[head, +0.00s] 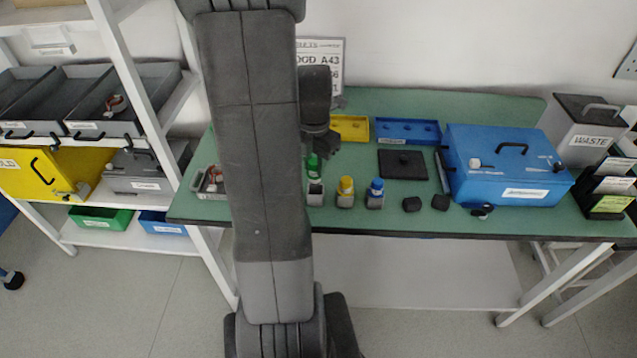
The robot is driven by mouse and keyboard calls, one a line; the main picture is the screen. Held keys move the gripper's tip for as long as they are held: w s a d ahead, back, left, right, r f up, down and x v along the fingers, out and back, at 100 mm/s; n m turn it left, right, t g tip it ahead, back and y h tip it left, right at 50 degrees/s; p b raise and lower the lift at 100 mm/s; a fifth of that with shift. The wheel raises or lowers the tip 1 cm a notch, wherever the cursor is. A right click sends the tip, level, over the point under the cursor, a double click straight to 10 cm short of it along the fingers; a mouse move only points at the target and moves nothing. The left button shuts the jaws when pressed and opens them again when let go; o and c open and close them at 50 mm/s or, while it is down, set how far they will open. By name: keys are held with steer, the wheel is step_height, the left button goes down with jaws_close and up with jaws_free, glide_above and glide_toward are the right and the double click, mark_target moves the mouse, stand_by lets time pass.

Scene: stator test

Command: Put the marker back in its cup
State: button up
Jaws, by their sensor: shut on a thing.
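My gripper (318,146) hangs over the left half of the green table, partly hidden by my own arm. It is shut on a small green thing just below it, which looks like the marker (313,165). Directly below, a small grey cup (315,199) with a dark top stands near the front of the table. I cannot tell whether the marker's lower end touches the cup. Two similar grey holders stand to its right, one with a yellow top (346,188) and one with a blue top (376,189).
Two small black blocks (412,205) lie right of the holders. Behind are a dark flat plate (403,172), a yellow tray (350,129) and a blue tray (407,142). A large blue box (503,184) fills the right side. My arm hides part of the table's left.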

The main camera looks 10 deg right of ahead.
mark_target(315, 176)
steer(key=shift+f, duration=2.4)
steer(key=shift+f, duration=0.1)
steer(key=shift+f+b, duration=0.4)
steer(key=o, duration=1)
steer(key=shift+r, duration=0.1)
steer(key=shift+r+p, duration=0.6)
steer(key=shift+p, duration=0.05)
step_height(315, 176, up, 12)
steer(key=shift+f, duration=0.15)
